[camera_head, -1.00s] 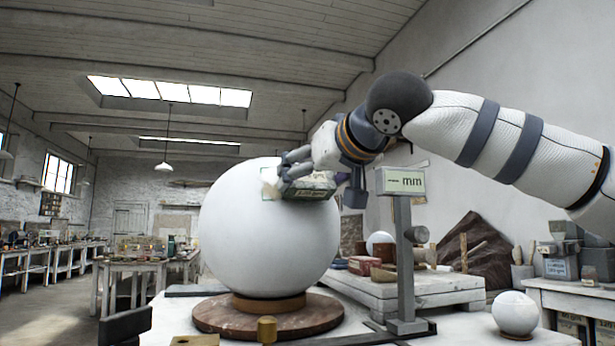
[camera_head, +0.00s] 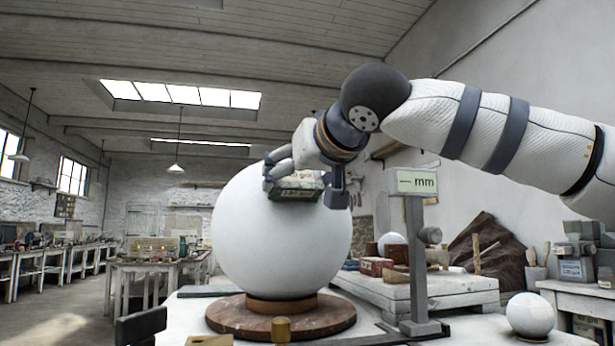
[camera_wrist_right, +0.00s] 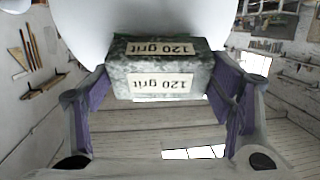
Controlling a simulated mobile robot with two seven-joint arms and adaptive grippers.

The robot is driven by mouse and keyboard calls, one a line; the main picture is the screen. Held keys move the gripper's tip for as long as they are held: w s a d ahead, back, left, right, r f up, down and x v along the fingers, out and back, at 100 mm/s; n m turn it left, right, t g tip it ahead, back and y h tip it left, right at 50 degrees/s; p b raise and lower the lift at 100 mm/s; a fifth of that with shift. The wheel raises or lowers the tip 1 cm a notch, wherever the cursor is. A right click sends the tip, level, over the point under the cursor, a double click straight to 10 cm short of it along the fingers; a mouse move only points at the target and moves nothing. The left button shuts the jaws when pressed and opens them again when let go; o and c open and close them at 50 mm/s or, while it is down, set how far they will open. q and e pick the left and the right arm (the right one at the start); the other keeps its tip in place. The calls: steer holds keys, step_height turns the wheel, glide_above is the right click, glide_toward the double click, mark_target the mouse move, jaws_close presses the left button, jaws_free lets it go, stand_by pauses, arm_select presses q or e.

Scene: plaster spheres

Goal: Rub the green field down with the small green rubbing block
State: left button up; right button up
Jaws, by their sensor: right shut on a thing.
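A large white plaster sphere (camera_head: 280,245) sits on a brown round base (camera_head: 235,318) in the head view. My right gripper (camera_head: 305,178) is at the sphere's upper part and shut on the small green rubbing block (camera_head: 298,190). In the right wrist view, the mottled green block (camera_wrist_right: 204,68), labelled "120 grit", is between the two fingers, with the sphere (camera_wrist_right: 150,18) right behind it. The block looks to be at the sphere's surface; whether it touches I cannot tell. No green field shows on the sphere now. My left gripper is not in view.
A grey post with an "mm" display (camera_head: 417,181) stands just right of the sphere. A smaller white ball (camera_head: 530,314) sits at the lower right. A low white bench (camera_head: 450,290) holds a red box (camera_head: 376,266). Worktables (camera_head: 160,266) stand at the back left.

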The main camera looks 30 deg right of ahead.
steer(key=shift+s+d, duration=0.15)
steer(key=shift+d, duration=0.95)
steer(key=shift+s+d, duration=0.15)
steer(key=shift+d, duration=0.95)
steer(key=shift+w+a, duration=0.2)
steer(key=shift+a, duration=0.95)
steer(key=shift+w+a, duration=0.15)
steer(key=shift+a, duration=0.95)
steer(key=shift+d, duration=0.1)
steer(key=shift+s+d+r, duration=0.2)
steer(key=shift+s+d, duration=0.2)
steer(key=shift+d, duration=0.15)
steer(key=shift+s+d+r, duration=0.15)
steer(key=shift+s+d, duration=0.25)
steer(key=shift+d, duration=0.1)
steer(key=shift+a, duration=0.1)
steer(key=shift+s+a+r, duration=0.1)
steer(key=shift+s+r, duration=0.2)
steer(key=shift+s, duration=0.3)
steer(key=shift+s+r, duration=0.25)
steer(key=shift+s, duration=0.3)
